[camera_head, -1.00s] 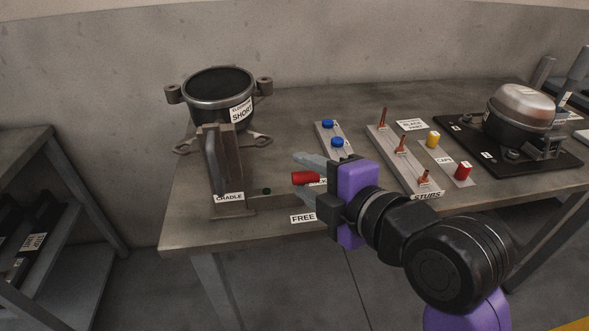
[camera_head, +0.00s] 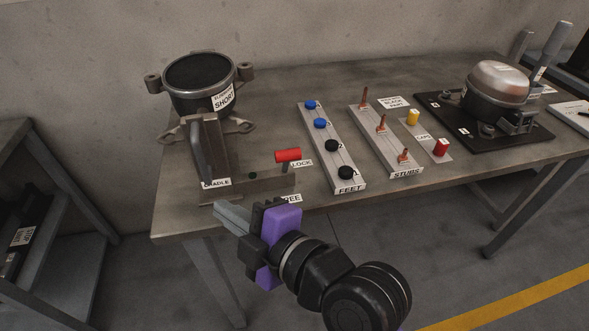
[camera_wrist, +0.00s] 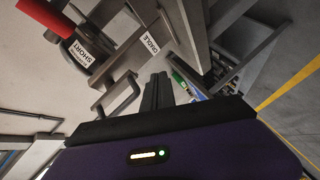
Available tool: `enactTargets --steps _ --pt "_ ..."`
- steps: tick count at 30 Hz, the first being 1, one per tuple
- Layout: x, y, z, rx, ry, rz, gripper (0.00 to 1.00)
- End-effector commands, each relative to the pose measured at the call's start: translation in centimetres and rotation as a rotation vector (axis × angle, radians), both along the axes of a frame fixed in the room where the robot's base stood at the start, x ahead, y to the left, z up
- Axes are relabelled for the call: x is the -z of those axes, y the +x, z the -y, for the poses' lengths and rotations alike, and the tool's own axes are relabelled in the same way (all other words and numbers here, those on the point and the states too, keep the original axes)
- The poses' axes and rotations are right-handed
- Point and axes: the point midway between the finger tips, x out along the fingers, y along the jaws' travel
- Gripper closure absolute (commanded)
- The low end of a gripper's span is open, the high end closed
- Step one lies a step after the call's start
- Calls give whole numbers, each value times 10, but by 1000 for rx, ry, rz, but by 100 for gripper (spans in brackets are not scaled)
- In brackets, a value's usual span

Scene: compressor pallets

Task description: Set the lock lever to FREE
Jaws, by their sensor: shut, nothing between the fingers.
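The lock lever has a red cylindrical handle (camera_head: 288,155). It sits at the right end of the cradle's base, beside the LOCK label (camera_head: 302,163). The FREE label (camera_head: 293,198) lies nearer the table's front edge, partly hidden by my gripper. My gripper (camera_head: 222,212) is shut and empty, in front of the cradle near the table edge, apart from the lever and pointing left. In the wrist view the shut fingers (camera_wrist: 158,90) show at the centre, and the red handle (camera_wrist: 38,17) is at the upper left. The cradle (camera_head: 210,150) stands at left with its label facing forward.
A black pot-shaped shell (camera_head: 198,85) marked SHORT stands behind the cradle. To the right are a FEET strip (camera_head: 349,187), a STUDS strip (camera_head: 405,172), coloured caps (camera_head: 441,147) and a compressor (camera_head: 497,85) on a black plate. Bare tabletop lies between the lever and the FEET strip.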

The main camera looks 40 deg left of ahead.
Motion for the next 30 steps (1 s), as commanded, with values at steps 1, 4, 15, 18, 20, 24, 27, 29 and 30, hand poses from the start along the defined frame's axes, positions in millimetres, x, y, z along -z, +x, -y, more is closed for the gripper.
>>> enactTargets --steps 1,4,15,18,20,24,27,29,30 --pt "1 -17 -2 0 36 -68 100" --pt "7 -39 1 26 116 -199 100" --pt "31 -48 89 354 458 -719 100" --pt "30 -24 125 470 577 -800 100" --pt "24 -8 141 518 648 -826 100" --pt "11 9 156 566 755 -869 100" --pt "7 15 157 577 781 -883 100" --pt "5 18 153 575 781 -886 100" --pt "3 21 149 574 781 -887 100"
